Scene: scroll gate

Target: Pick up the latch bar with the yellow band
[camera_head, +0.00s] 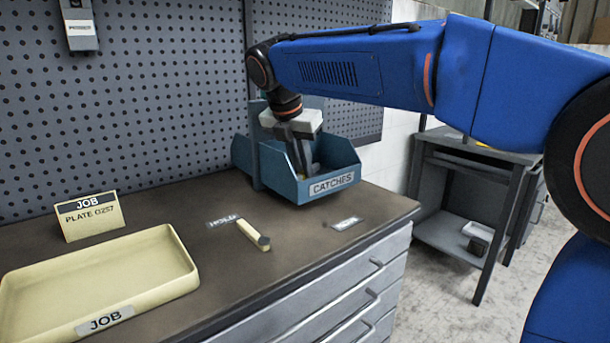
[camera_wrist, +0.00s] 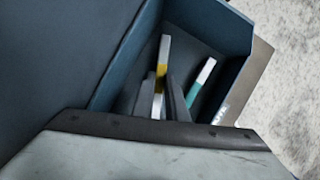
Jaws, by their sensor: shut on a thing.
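The latch bar with the yellow band (camera_wrist: 165,48) is a pale bar inside the blue bin, seen in the wrist view. My gripper (camera_wrist: 161,84) is shut on this bar, with its dark fingers on either side near the yellow band. In the head view my gripper (camera_head: 304,168) reaches down into the blue bin marked CATCHES (camera_head: 332,184), and its fingertips and the bar are mostly hidden there. A second pale bar with a teal band (camera_wrist: 201,76) lies to the right of the fingers in the wrist view, apart from them.
A pale yellow JOB tray (camera_head: 175,283) is at the front left of the bench, with a JOB PLATE 0257 card (camera_head: 90,215) behind it. A short cream bar with a dark end (camera_head: 252,234) lies near the HOLD label (camera_head: 222,221). A pegboard (camera_head: 150,90) stands behind.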

